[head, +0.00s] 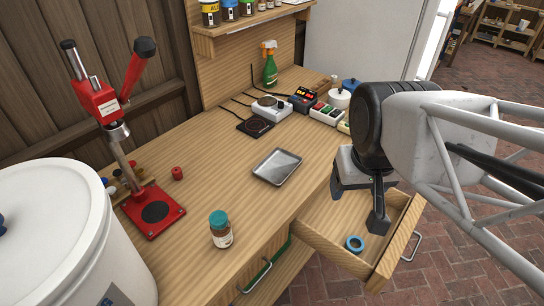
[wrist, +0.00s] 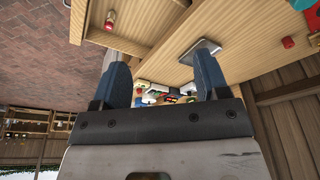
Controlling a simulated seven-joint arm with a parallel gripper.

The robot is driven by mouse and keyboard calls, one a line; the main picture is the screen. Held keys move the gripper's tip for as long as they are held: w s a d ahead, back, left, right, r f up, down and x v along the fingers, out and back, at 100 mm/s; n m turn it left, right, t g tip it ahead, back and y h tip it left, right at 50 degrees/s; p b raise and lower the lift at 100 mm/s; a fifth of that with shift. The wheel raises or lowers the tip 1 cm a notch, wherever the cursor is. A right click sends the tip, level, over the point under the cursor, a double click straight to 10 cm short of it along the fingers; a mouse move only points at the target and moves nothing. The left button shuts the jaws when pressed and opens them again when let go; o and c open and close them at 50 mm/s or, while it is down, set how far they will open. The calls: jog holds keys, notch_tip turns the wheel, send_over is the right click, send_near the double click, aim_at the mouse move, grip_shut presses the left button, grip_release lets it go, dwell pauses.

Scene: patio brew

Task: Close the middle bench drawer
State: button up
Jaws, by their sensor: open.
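A wooden bench drawer (head: 330,245) stands pulled out at the right of the bench in the head view. It has a metal handle (head: 411,247) on its front, and a blue ring (head: 354,243) lies inside. My gripper (head: 360,192) is open, with its fingers apart, over the back part of this drawer. I cannot tell whether a finger touches the drawer. In the wrist view, the blue fingers (wrist: 160,75) are spread with nothing held between them. Part of an open wooden drawer (wrist: 140,22) shows at the upper left there.
The bench top holds a metal tray (head: 277,167), a brown jar with a teal lid (head: 221,230), a red capper (head: 150,215) and a small scale (head: 255,126). Another handle (head: 258,275) shows lower on the bench front. A white bucket (head: 70,240) stands at left. Brick floor lies right.

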jog(key=c, duration=0.7)
jog(key=shift+w+d+f, duration=0.1)
jog(key=shift+w+d, duration=0.05)
jog(key=shift+w, duration=0.05)
jog(key=c, duration=0.5)
jog(key=shift+w+d+f+m+g, duration=0.35)
jog(key=shift+w+f+m+g, duration=0.05)
jog(key=shift+w+m, duration=0.1)
grip_shut()
jog(key=w+d+f+m+g+y, duration=0.1)
jog(key=w+d+f+m+y, duration=0.55)
jog(key=d+f, duration=0.35)
jog(key=w+d+f+m+g+y, duration=0.1)
jog(key=w+d+f+m+y, duration=0.5)
jog(key=d, duration=0.7)
jog(key=s+d+f+m+t, duration=0.5)
jog(key=d+f+m+t, duration=0.1)
jog(key=d+f, duration=0.5)
jog(key=s+d+f+m+t, duration=0.4)
jog(key=d+f+m+t, duration=0.3)
jog(key=d+f, duration=0.3)
jog(key=d, duration=0.2)
jog(key=shift+s+d+f, duration=0.35)
jog(key=shift+f, duration=0.05)
jog(key=shift+y, duration=0.25)
